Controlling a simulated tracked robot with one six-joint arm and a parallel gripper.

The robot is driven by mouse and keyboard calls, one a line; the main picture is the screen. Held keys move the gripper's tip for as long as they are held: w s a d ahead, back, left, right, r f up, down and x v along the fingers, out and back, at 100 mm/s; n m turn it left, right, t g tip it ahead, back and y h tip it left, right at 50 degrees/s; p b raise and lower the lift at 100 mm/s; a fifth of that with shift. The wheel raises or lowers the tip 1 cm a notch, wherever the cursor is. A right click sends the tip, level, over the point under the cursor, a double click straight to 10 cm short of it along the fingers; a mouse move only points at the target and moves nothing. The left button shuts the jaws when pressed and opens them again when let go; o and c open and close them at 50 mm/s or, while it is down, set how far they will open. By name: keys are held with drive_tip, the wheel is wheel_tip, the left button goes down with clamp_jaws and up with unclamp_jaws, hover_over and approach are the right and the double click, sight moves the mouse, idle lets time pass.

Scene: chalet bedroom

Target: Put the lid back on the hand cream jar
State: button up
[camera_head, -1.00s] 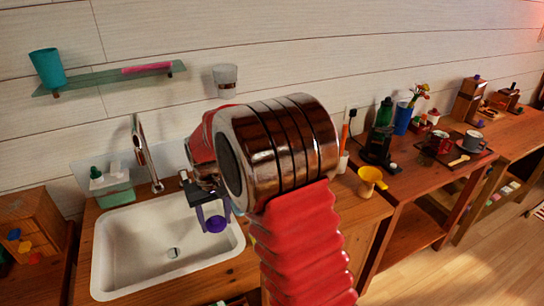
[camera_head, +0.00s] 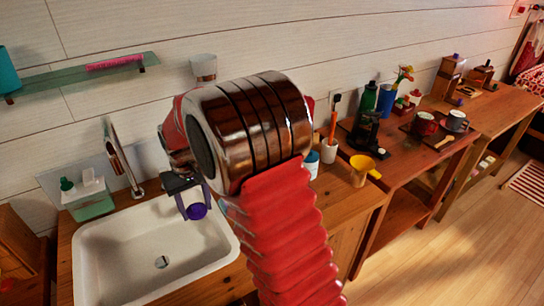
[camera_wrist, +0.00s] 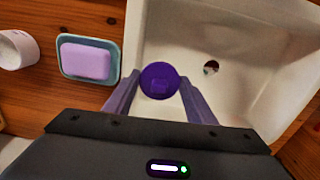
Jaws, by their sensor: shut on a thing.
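A round purple lid (camera_wrist: 160,80) is held between the two fingertips of my gripper (camera_wrist: 158,98), above the white sink. In the head view, my gripper (camera_head: 192,203) hangs over the right part of the basin, with the lid (camera_head: 196,211) at its fingertips. A small white and blue container (camera_head: 312,164) shows partly behind my arm, on the wooden counter to the right of the sink. It may be the hand cream jar, but my arm covers much of it and I cannot tell whether its top is open.
A white sink (camera_head: 110,262) has a tall tap (camera_head: 120,160). A teal dish (camera_wrist: 90,80) with lilac soap and a white round vessel (camera_wrist: 17,50) stand beside it. A white toothbrush cup (camera_head: 328,152) and a yellow cup (camera_head: 362,171) stand right of my arm. A glass shelf (camera_head: 80,76) is above.

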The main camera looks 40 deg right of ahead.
drive_tip(key=shift+d, duration=0.1)
drive_tip(key=d+r+n, duration=0.1)
drive_tip(key=d, duration=0.3)
drive_tip(key=d+r, duration=0.1)
drive_tip(key=d, duration=0.4)
drive_tip(key=w+d+r+n, duration=0.1)
drive_tip(key=d+r, duration=0.1)
drive_tip(key=d, duration=0.3)
drive_tip(key=shift+w+n, duration=0.1)
drive_tip(key=shift+n, duration=0.2)
drive_tip(key=s+d+r+n, duration=0.1)
drive_tip(key=d, duration=0.5)
drive_tip(key=s+d+r+n, duration=0.1)
drive_tip(key=d+r, duration=0.1)
drive_tip(key=d, duration=0.4)
drive_tip(key=shift+s+d+r+n, duration=0.25)
drive_tip(key=shift+d+n, duration=0.15)
drive_tip(key=shift+f, duration=0.2)
drive_tip(key=shift+f, duration=3)
drive_tip(key=shift+s, duration=0.15)
drive_tip(key=shift+f, duration=0.15)
